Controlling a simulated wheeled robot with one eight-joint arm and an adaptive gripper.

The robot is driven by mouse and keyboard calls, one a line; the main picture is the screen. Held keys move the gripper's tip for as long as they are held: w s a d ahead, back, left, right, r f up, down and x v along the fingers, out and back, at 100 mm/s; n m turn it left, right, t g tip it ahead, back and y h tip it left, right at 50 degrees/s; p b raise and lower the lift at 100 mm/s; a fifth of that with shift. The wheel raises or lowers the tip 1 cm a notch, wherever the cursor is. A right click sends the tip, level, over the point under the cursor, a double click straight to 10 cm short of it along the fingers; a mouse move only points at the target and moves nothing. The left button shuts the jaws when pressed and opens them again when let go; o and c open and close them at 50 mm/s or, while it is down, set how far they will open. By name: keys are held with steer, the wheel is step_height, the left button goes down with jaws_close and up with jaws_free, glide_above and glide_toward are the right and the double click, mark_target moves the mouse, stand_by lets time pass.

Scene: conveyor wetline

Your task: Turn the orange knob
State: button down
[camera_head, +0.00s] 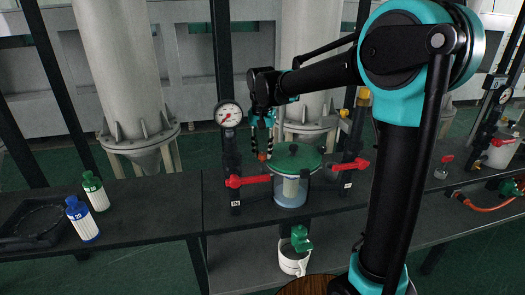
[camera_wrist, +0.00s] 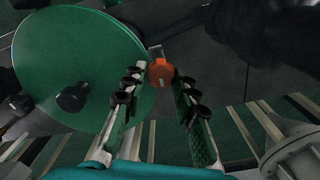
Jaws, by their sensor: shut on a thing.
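The orange knob (camera_wrist: 161,72) shows in the wrist view between the tips of my gripper (camera_wrist: 161,82). The two fingers reach it from either side and are shut on it. In the head view my gripper (camera_head: 262,140) points down just left of the green-lidded vessel, with a small orange-red spot of the knob (camera_head: 262,156) at its fingertips. Most of the knob's stem is hidden in the head view.
The green lid (camera_head: 294,157) of a clear vessel sits close beside the knob. Red valve handles (camera_head: 248,181) flank the vessel. A pressure gauge (camera_head: 228,114) stands behind left. Blue (camera_head: 82,220) and green (camera_head: 95,191) bottles stand on the left bench.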

mark_target(262, 154)
stand_by(0.3)
steer(key=c, duration=1.2)
jaws_free()
step_height(262, 154, up, 12)
steer(key=shift+s, duration=0.15)
